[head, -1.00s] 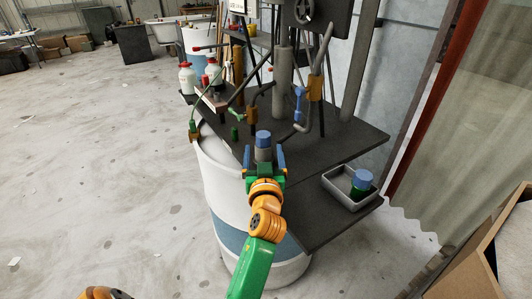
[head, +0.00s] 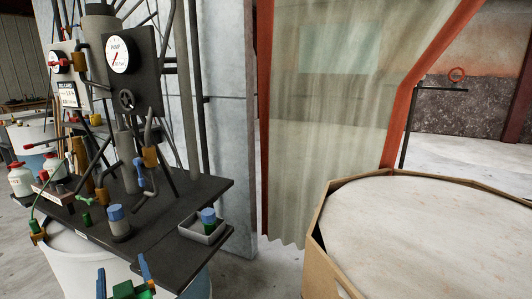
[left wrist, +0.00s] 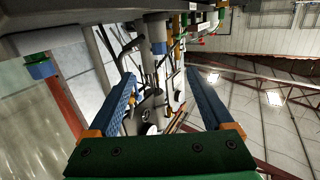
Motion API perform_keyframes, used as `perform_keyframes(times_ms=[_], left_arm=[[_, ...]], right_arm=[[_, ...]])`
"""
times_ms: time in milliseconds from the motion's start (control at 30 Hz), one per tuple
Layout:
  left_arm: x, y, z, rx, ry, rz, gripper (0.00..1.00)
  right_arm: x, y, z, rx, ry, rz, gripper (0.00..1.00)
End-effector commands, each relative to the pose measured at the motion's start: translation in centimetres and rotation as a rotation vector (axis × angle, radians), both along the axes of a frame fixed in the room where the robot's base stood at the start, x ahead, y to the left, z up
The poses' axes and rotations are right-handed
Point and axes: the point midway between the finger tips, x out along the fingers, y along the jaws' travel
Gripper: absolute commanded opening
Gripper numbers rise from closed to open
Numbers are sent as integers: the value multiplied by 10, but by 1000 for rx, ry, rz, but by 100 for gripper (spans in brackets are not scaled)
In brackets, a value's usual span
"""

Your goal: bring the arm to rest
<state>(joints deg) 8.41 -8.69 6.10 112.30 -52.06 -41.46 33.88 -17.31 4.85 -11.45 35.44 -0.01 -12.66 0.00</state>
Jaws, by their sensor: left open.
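My left gripper (head: 122,265) is at the bottom left of the head view, in front of and below the dark bench top (head: 180,205). Its two blue fingers stand apart with nothing between them. A grey cylinder with a blue cap (head: 118,221) stands on the bench, apart from the gripper. My right gripper is not in view.
A grey tray (head: 187,234) on the lower shelf holds a blue-and-green piece (head: 208,218). White bottles with red caps (head: 20,180), pipes and a pump gauge (head: 119,55) crowd the bench.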

Motion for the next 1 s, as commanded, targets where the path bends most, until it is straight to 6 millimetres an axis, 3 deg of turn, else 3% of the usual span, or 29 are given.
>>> perform_keyframes(times_ms=[267, 467, 700, 1000], left_arm=[[-32, -8, -58, -68, 216, -41, 85], [-72, -31, -113, -132, 462, -136, 85], [-137, -72, -170, -199, 782, -318, 85], [-240, -131, -208, -260, 1172, -635, 85]], right_arm=[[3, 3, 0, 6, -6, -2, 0], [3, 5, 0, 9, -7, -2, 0], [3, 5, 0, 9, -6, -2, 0], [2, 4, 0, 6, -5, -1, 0]])
